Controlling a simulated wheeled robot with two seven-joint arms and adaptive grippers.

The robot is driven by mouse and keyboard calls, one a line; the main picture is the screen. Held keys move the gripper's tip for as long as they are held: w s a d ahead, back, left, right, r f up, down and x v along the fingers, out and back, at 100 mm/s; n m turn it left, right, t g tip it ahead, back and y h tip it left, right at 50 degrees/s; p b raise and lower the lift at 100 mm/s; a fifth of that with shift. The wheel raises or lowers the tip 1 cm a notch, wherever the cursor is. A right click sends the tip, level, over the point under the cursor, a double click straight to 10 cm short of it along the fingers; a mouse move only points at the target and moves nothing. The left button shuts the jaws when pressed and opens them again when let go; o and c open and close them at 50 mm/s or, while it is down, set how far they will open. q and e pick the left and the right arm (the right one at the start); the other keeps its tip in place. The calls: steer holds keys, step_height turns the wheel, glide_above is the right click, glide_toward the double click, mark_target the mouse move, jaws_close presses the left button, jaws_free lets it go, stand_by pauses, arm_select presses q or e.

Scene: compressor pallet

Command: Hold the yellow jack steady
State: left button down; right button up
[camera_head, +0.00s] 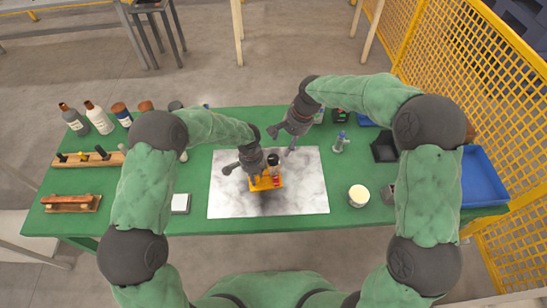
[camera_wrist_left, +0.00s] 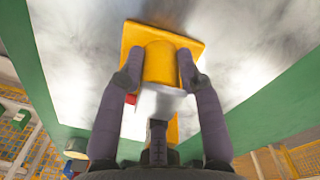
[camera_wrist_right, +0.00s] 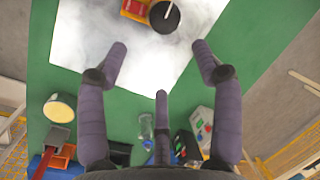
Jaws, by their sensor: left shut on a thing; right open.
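The yellow jack (camera_head: 267,184) stands on the marbled white mat (camera_head: 305,187) in the middle of the green table. My left gripper (camera_head: 257,177) is shut on it. In the left wrist view the fingers (camera_wrist_left: 161,75) press on both sides of the yellow body (camera_wrist_left: 160,60), above its flat yellow base plate (camera_wrist_left: 190,42). A black round part (camera_head: 272,160) shows on top of the jack; it also shows in the right wrist view (camera_wrist_right: 165,16). My right gripper (camera_head: 286,140) is open and empty above the mat's back edge, apart from the jack (camera_wrist_right: 133,8).
Several bottles (camera_head: 98,117) and a wooden rack (camera_head: 90,158) stand at the left. A white-topped round tin (camera_head: 358,195), a clear bottle (camera_head: 340,142) and a blue tray (camera_head: 483,180) are at the right. The mat's right side is bare.

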mark_target(273, 158)
steer(key=s+a+r+m+t+h, duration=0.15)
steer(key=s+m+t, duration=0.25)
steer(key=m, duration=2.1)
steer(key=shift+y, duration=0.25)
steer(key=x, duration=1.1)
steer(key=shift+s+a+f, duration=0.1)
steer(key=shift+a+f, duration=0.1)
steer(key=shift+a, duration=0.15)
steer(key=shift+c, duration=0.2)
steer(key=c, duration=1.1)
